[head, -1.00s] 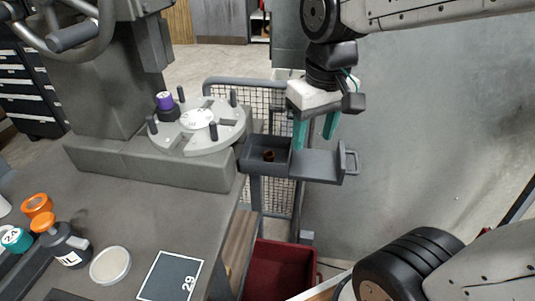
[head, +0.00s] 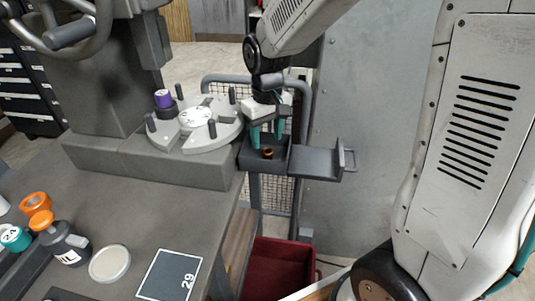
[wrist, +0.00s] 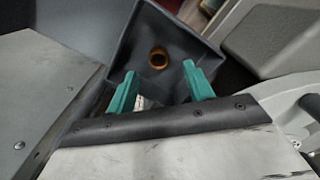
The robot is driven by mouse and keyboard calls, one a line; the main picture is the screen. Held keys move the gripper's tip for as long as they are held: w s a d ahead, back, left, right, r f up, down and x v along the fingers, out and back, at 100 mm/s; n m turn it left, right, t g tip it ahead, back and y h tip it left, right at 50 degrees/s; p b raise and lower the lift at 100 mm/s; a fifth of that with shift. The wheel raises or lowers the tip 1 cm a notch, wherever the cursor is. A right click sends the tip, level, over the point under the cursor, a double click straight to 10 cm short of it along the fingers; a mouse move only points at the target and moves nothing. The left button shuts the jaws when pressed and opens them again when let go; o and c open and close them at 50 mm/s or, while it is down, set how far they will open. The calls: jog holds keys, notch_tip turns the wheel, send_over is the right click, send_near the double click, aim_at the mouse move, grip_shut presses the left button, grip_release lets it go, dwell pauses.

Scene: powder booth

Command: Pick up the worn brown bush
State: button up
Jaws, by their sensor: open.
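The worn brown bush (head: 267,153) is a small brown ring lying in a dark grey open box (head: 246,161) at the table's edge. In the wrist view the bush (wrist: 158,58) shows as a ring with a dark hole, on the floor of the box (wrist: 190,47). My gripper (head: 267,140) has teal fingers and is open and empty, over the box. In the wrist view my gripper (wrist: 162,78) has its fingertips apart on either side below the bush, which is not between them.
A round grey indexing plate (head: 212,132) with upright pegs and a purple bush (head: 164,100) stands left of the box. A grey tray with a handle (head: 318,164) joins the box on the right. A red bin (head: 280,265) stands below.

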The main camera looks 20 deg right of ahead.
notch_tip(320, 180, down, 4)
jog(key=shift+f, duration=0.1)
jog(key=c, duration=1.1)
